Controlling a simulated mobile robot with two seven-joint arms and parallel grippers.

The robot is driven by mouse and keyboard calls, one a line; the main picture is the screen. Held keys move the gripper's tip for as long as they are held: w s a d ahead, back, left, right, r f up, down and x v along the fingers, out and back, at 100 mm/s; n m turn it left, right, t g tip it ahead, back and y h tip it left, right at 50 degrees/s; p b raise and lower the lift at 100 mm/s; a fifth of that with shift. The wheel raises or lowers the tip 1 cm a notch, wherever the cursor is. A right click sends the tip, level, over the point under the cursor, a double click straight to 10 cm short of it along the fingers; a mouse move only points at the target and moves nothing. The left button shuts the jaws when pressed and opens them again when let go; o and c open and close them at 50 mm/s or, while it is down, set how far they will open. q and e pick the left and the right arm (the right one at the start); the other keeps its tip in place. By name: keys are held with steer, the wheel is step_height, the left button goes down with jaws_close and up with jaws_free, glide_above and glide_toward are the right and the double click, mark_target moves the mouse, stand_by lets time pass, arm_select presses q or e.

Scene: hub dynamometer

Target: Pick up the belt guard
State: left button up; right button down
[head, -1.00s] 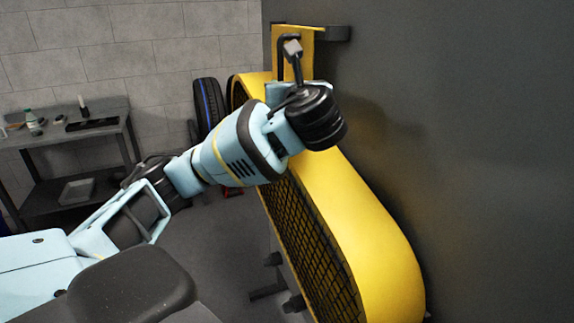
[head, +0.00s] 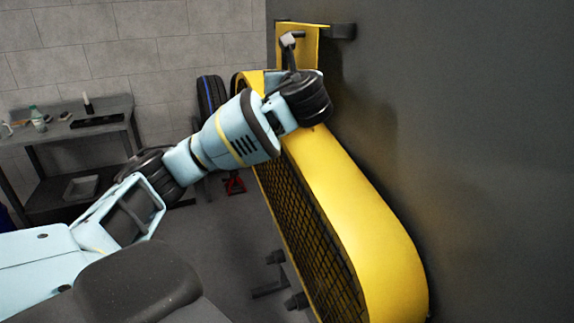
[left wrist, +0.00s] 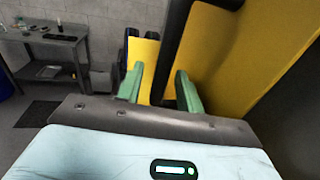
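The belt guard is a long yellow shell with a black mesh side (head: 365,215), standing along the dark panel at the right in the head view. A yellow plate with a dark handle (head: 291,52) rises at its far upper end. My left arm reaches across to this end, and its dark wrist hides the fingers in the head view. In the left wrist view, the green fingers of my left gripper (left wrist: 160,88) are apart. The dark handle bar (left wrist: 176,45) runs down between them, nearer the right finger, with yellow guard (left wrist: 220,45) behind. My right gripper is not in view.
A dark panel (head: 460,130) rises directly behind the guard at the right. A grey workbench (head: 80,130) with small items stands at the back left. A tyre (head: 211,93) and a red stand (head: 234,183) are behind the arm. Open floor lies left of the guard.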

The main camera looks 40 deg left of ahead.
arm_select(q)
jaws_close()
stand_by(1.3)
steer(key=shift+r, duration=0.15)
